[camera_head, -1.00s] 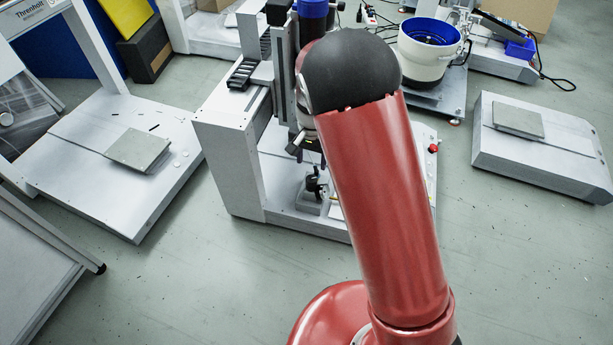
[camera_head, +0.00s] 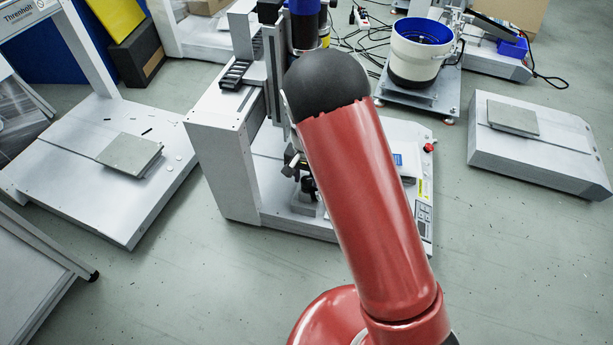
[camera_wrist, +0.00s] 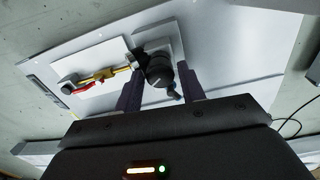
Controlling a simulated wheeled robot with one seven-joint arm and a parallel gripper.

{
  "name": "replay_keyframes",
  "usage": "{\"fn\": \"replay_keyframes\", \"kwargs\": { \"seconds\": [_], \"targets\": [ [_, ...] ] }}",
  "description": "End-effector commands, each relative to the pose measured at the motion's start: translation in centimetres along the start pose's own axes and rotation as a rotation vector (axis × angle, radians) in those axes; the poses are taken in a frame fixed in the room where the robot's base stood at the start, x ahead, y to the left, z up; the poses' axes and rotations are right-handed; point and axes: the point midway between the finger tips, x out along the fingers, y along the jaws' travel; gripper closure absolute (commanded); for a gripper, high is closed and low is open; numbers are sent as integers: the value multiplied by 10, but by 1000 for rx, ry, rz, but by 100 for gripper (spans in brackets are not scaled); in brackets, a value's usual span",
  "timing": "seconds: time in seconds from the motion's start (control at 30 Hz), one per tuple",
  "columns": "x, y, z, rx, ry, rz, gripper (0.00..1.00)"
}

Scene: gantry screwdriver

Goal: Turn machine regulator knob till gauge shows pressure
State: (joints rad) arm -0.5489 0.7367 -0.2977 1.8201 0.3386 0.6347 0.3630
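The machine (camera_head: 215,140) stands in the middle of the head view, partly hidden by my red arm. Low on its base, a black regulator knob (camera_head: 308,185) shows on a small grey block left of my arm. In the wrist view the black knob (camera_wrist: 158,72) lies between the two dark fingers of my gripper (camera_wrist: 160,80). The fingers are spread with room between them, and I cannot tell whether either touches the knob. A fitting with yellow and red parts (camera_wrist: 100,76) runs left from the knob. No readable gauge face shows.
A red button (camera_head: 429,148) sits on the machine's right side. A white and blue bowl feeder (camera_head: 418,65) stands behind. A low grey platform (camera_head: 545,150) lies right, another base (camera_head: 90,190) left. Open floor (camera_head: 520,260) lies in front.

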Motion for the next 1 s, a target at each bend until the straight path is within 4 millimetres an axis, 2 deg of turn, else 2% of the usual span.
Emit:
{"fn": "replay_keyframes", "kwargs": {
  "seconds": [0.03,0.23,0.57,1.0],
  "targets": [
    [0,0,0,0,0,0,67],
    [0,0,0,0,0,0,93],
    [0,0,0,-54,0,0,93],
    [0,1,0,-356,0,-1,93]
  ]
}}
